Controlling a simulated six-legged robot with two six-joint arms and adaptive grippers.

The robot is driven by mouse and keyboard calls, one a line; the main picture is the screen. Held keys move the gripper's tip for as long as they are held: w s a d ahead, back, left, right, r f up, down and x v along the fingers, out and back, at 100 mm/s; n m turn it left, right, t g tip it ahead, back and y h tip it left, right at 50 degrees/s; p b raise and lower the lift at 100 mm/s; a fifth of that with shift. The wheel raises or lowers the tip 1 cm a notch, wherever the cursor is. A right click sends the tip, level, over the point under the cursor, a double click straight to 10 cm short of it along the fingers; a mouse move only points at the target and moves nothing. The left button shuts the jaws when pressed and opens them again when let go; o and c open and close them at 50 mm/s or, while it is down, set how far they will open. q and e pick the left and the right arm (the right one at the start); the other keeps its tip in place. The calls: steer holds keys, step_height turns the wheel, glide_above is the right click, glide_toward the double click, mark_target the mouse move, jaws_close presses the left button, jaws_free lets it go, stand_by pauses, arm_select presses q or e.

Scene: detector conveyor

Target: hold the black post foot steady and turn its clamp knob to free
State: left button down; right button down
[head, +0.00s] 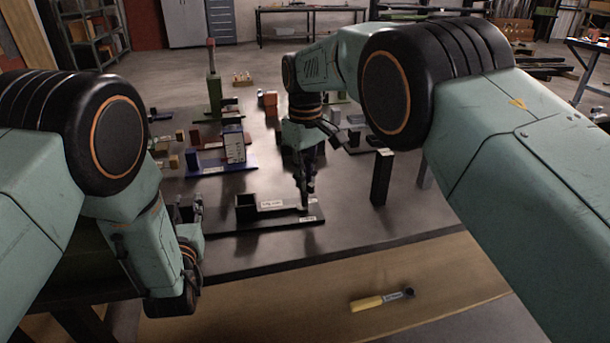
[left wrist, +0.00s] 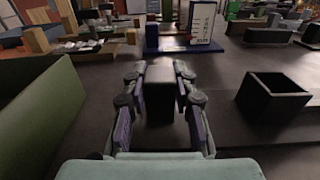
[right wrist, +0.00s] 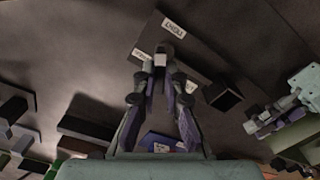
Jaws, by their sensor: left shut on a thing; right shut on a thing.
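The black post foot (head: 265,221) lies on the dark table, a flat plate with labels and a hollow square socket. The socket shows in the left wrist view (left wrist: 274,95) and the right wrist view (right wrist: 222,96). My left gripper (head: 199,205) is at the foot's left end, shut on a dark upright block (left wrist: 183,72) that looks like part of it. My right gripper (head: 304,206) points down at the foot's right end, shut on the clamp knob. A pale piece of the knob (right wrist: 161,59) shows between its fingertips; the fingers hide the rest.
A blue stand (head: 222,163) with a white labelled panel is behind the foot. A black post (head: 381,177) stands to the right. A yellow-handled tool (head: 381,300) lies on the wooden strip in front. A green wall (left wrist: 38,110) rises left of my left gripper.

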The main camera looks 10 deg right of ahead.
steer(key=shift+a+n, duration=0.1)
steer(key=shift+n, duration=1.1)
steer(key=c, duration=1.4)
jaws_free()
steer(key=shift+r, duration=0.1)
step_height(320, 180, up, 12)
steer(key=shift+f, duration=0.1)
